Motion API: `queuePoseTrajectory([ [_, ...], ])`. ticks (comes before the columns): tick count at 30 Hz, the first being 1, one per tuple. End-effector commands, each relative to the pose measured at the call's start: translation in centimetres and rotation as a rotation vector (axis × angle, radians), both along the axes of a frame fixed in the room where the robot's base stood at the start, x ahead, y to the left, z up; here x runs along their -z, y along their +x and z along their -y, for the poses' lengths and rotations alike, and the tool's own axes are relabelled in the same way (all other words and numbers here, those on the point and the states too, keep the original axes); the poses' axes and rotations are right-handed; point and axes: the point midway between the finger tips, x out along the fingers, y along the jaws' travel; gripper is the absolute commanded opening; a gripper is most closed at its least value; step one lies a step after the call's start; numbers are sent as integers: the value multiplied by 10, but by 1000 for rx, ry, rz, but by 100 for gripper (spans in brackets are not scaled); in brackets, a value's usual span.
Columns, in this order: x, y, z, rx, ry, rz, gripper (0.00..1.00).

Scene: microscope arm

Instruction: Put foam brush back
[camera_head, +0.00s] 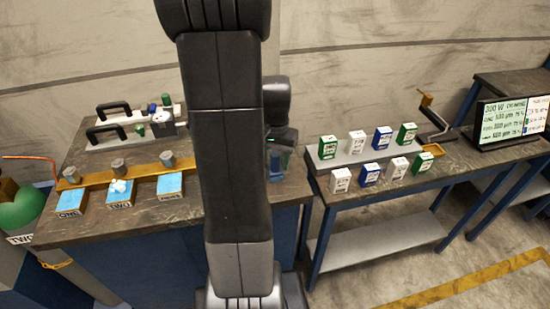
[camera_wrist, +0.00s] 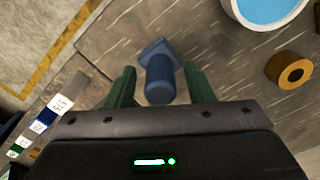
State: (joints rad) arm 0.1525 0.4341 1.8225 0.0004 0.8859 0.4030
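A blue piece (camera_wrist: 160,80) with a flat square end and a round body stands or lies on the dark worktop in the wrist view. I cannot tell for sure whether it is the foam brush. My gripper (camera_wrist: 160,88) is open, with its two green fingers on either side of the blue piece and a gap visible on both sides. In the head view my gripper (camera_head: 277,152) is partly hidden behind my arm, over the right end of the left table, and the blue piece (camera_head: 276,166) shows just beneath it.
A white-rimmed bowl with blue inside (camera_wrist: 231,8) and a brown ring (camera_wrist: 292,71) lie to the right in the wrist view. The left table (camera_head: 85,230) holds blue boxes, an orange rail (camera_head: 95,180) and black-handled tools. The right table carries several small cartons (camera_head: 383,138).

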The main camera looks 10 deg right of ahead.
Motion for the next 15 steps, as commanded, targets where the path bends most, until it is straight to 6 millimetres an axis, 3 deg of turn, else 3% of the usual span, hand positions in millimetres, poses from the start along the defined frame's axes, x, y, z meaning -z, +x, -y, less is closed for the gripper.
queuePoseTrajectory([
  [8, -5, 0, 0, 0, 0, 0, 48],
  [15, -45, 1, 0, 0, -1, 7, 48],
])
